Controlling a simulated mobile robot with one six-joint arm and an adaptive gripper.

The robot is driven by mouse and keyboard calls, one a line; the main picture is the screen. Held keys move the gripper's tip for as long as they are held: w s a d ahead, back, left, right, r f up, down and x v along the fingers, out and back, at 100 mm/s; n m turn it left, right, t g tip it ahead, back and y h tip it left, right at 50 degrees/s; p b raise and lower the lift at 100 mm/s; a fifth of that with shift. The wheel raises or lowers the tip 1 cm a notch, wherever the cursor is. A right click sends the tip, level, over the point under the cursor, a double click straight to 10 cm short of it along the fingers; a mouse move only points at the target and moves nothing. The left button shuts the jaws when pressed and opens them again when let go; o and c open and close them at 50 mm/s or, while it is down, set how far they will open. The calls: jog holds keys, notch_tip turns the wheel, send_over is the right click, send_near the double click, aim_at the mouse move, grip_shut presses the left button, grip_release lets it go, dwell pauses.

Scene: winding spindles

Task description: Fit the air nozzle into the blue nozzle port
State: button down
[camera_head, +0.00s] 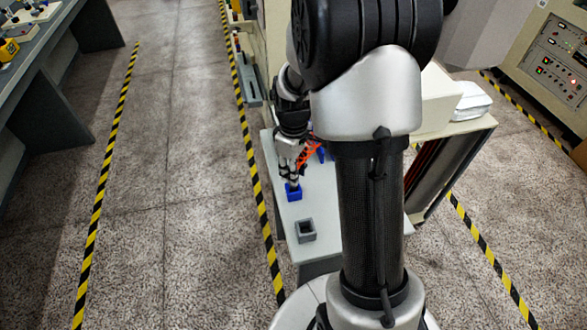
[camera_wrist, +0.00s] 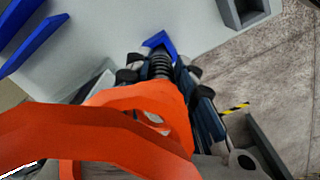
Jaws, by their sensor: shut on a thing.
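The air nozzle (camera_wrist: 140,105) is orange with a dark ribbed tip, and it fills the lower part of the wrist view. My gripper (camera_wrist: 158,72) is shut on it, with a finger on each side of the tip. My gripper (camera_head: 292,178) also shows in the head view, pointing down right over the blue nozzle port (camera_head: 293,193). In the wrist view the blue nozzle port (camera_wrist: 158,40) shows just beyond the nozzle tip, partly covered by it. I cannot tell whether the tip is inside the port or above it. An orange part (camera_head: 308,153) shows beside my gripper in the head view.
A square grey port (camera_head: 305,230) stands near the blue one on the pale table (camera_head: 325,188); it also shows in the wrist view (camera_wrist: 246,12). Blue upright parts (camera_wrist: 35,42) stand at the wrist view's upper left. My arm hides part of the table.

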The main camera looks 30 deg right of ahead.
jog(key=shift+f+b, duration=0.5)
jog(key=shift+f, duration=0.3)
jog(key=c, duration=1.3)
grip_release()
jog(key=shift+r, duration=0.1)
notch_tip(320, 180, up, 12)
jog(key=shift+f, duration=0.1)
